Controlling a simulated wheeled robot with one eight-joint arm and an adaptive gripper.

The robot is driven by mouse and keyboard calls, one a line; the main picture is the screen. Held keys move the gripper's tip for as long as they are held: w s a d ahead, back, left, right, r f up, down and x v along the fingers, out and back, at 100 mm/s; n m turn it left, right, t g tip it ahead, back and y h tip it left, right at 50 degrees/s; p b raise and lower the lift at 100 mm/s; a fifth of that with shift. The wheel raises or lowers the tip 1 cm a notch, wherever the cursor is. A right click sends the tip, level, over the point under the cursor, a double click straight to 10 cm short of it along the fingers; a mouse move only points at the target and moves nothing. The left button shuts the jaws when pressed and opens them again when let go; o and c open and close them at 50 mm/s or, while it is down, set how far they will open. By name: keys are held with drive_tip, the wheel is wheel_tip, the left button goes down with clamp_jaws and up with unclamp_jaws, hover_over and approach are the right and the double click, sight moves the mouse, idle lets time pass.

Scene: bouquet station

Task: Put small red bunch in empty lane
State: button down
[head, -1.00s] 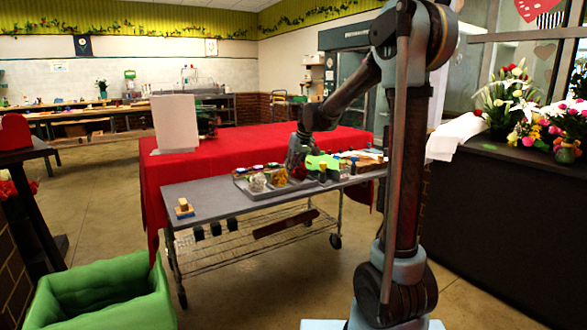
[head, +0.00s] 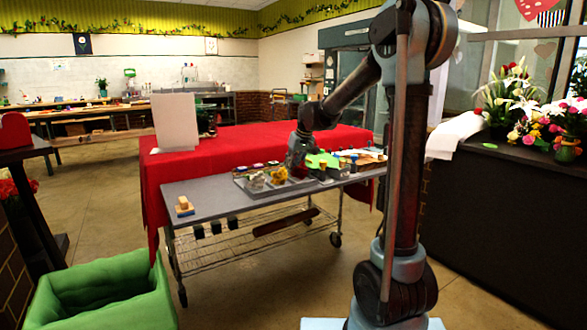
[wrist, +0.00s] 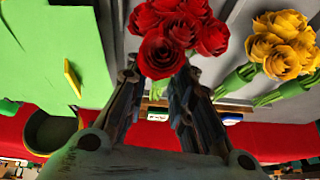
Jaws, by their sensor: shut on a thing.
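The small red bunch (wrist: 180,35) is a cluster of red roses between my gripper's fingers (wrist: 160,85) in the wrist view. The fingers are shut on it, and its stems are mostly hidden. It shows above a grey tray surface. I cannot tell which lane is empty.
A pale bunch (head: 254,182) lies in the tray's left part.

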drive_tip(key=shift+f, duration=0.1)
idle(0.3)
drive_tip(key=c, duration=1.3)
unclamp_jaws()
drive_tip(key=o, duration=0.4)
drive_tip(key=shift+r, duration=3.5)
